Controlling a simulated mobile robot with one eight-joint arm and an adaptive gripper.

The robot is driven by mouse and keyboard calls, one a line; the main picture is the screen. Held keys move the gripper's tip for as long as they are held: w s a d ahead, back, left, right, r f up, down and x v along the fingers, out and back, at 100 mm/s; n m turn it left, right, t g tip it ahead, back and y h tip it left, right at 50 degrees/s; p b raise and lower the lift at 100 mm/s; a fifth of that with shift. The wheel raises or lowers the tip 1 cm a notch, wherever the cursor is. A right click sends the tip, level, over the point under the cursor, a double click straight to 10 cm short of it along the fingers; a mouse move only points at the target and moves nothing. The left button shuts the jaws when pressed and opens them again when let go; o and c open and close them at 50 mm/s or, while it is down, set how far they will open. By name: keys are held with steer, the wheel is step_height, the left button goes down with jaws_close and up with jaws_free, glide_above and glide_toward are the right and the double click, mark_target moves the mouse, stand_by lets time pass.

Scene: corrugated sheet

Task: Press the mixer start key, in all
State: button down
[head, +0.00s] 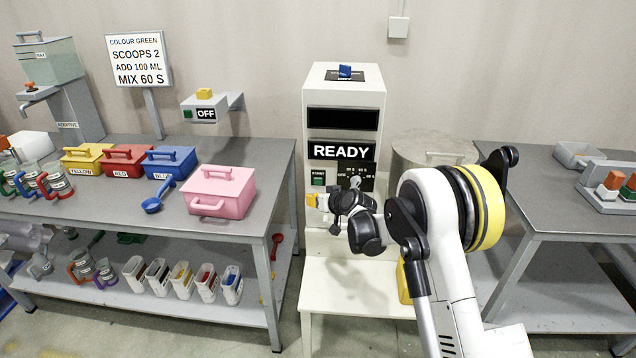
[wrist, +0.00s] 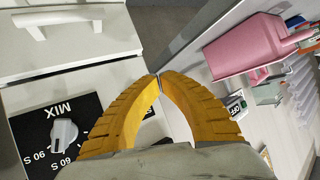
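The mixer (head: 345,110) is a tall white cabinet whose black display (head: 342,150) reads READY. Its green start key (head: 318,180), with START above it, sits low on the front, left of the dial panel. The dial knob (head: 355,182) also shows in the wrist view (wrist: 64,134), on a black panel marked MIX, 60 S and 90 S. My gripper (head: 311,200) is just below the start key in the head view; its gap to the front is unclear. In the wrist view its yellow fingers (wrist: 159,80) meet at the tips, with nothing between them. The start key is not visible there.
A pink lidded box (head: 222,190) stands at the right end of the left bench (head: 270,180). A dispenser marked OFF (head: 205,112) is on the wall. The sign (head: 138,60) reads SCOOPS 2, ADD 100 ML, MIX 60 S. A grey drum (head: 430,150) stands right of the mixer.

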steer(key=shift+w+d, duration=0.1)
steer(key=shift+w, duration=2.5)
steer(key=shift+w, duration=0.1)
steer(key=shift+w, duration=0.3)
steer(key=shift+w+b, duration=0.35)
steer(key=shift+w, duration=0.1)
steer(key=shift+s, duration=0.85)
steer(key=shift+s, duration=0.1)
steer(key=s, duration=0.4)
steer(key=shift+s+b, duration=0.4)
